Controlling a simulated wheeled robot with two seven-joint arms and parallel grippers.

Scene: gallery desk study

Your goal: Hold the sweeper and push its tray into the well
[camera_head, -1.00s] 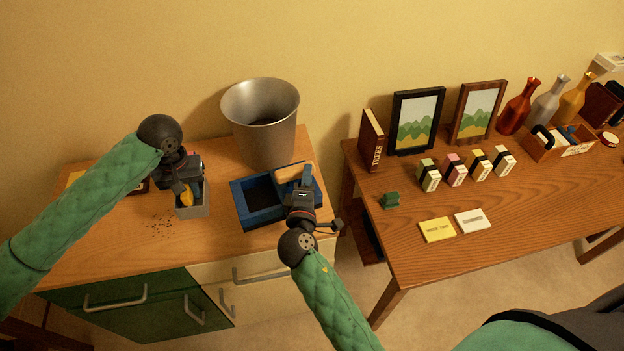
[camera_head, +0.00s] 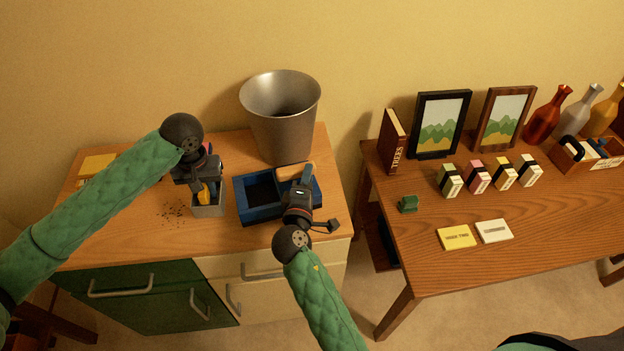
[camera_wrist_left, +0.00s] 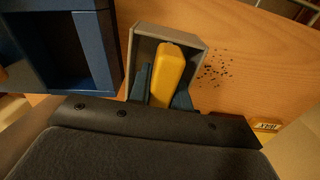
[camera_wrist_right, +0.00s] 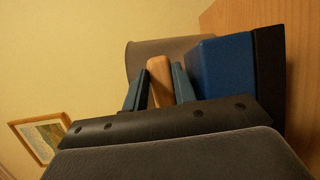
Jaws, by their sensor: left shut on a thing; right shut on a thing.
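The sweeper has a blue body (camera_head: 243,205) with a dark open well (camera_head: 261,194) at its left and a wooden handle (camera_head: 296,170) at its right. My right gripper (camera_head: 298,185) is shut on that handle (camera_wrist_right: 160,78). A grey tray (camera_head: 209,211) with a yellow grip (camera_head: 205,195) is just left of the sweeper, outside the well. My left gripper (camera_head: 203,186) is shut on the yellow grip, which also shows in the left wrist view (camera_wrist_left: 170,70). A narrow gap separates tray and sweeper. Whether the tray touches the wood is unclear.
Dark specks (camera_head: 173,212) lie on the cabinet top (camera_head: 125,220) left of the tray. A metal bin (camera_head: 281,130) stands behind the sweeper. A desk (camera_head: 540,225) with frames, bottles and small boxes is at right, past a gap.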

